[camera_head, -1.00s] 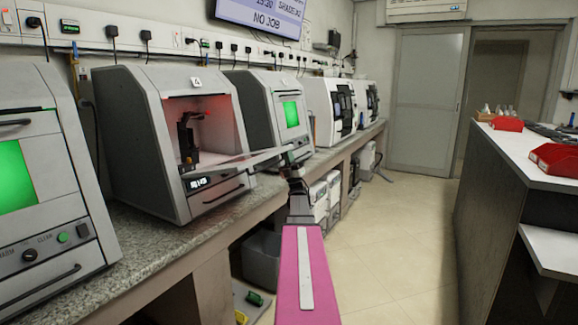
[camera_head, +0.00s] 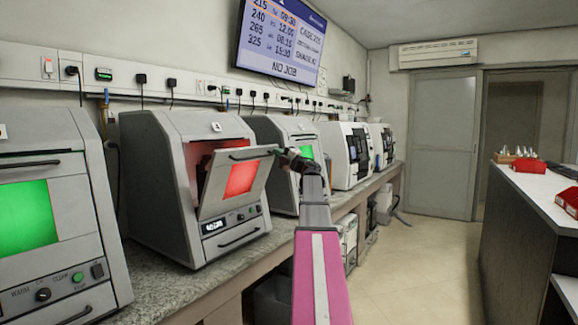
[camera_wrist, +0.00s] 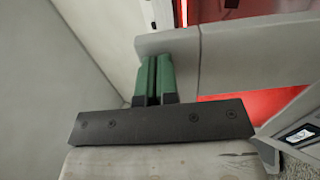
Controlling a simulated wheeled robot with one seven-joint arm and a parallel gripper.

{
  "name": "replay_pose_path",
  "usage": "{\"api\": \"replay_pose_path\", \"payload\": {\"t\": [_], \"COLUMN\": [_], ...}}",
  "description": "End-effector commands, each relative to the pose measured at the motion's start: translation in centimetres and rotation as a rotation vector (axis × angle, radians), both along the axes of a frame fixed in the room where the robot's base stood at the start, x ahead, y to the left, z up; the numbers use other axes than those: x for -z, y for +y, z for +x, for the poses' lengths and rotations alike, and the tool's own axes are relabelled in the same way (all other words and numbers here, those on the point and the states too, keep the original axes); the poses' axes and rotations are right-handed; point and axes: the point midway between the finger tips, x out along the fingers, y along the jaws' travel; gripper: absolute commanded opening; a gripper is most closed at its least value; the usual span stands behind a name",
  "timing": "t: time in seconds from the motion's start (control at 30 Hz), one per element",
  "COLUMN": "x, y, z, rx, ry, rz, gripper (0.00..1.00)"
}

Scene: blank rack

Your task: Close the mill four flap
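Mill four (camera_head: 165,165), a grey box machine with a "4" label and a red-lit inside, stands on the bench in the head view. Its flap (camera_head: 222,202), with a red window and a dark handle bar, is hinged at the bottom and tilted up, partly closed. A gap shows at its top and left side. My gripper (camera_head: 281,153) is at the flap's upper right edge. In the wrist view, my green fingers (camera_wrist: 154,78) are together with nothing visible between them, their tips at the grey flap (camera_wrist: 260,55). The exact contact is unclear.
A neighbouring mill with a green window (camera_head: 28,215) stands at left; another grey mill (camera_head: 282,135) stands close behind mill four. White machines (camera_head: 345,155) follow along the bench. A counter (camera_head: 530,205) with red trays is at right. The floor between is clear.

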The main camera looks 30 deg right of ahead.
Motion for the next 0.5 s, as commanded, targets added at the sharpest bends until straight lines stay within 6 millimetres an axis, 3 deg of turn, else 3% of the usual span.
{"api": "replay_pose_path", "payload": {"t": [0.1,0.5], "x": [-1.2,-2.7], "y": [1.0,3.7], "z": [2.1,6.5], "rx": [-0.001,-0.003], "ry": [0.072,0.226], "rz": [-0.045,-0.131], "gripper": [0.00,0.00]}}
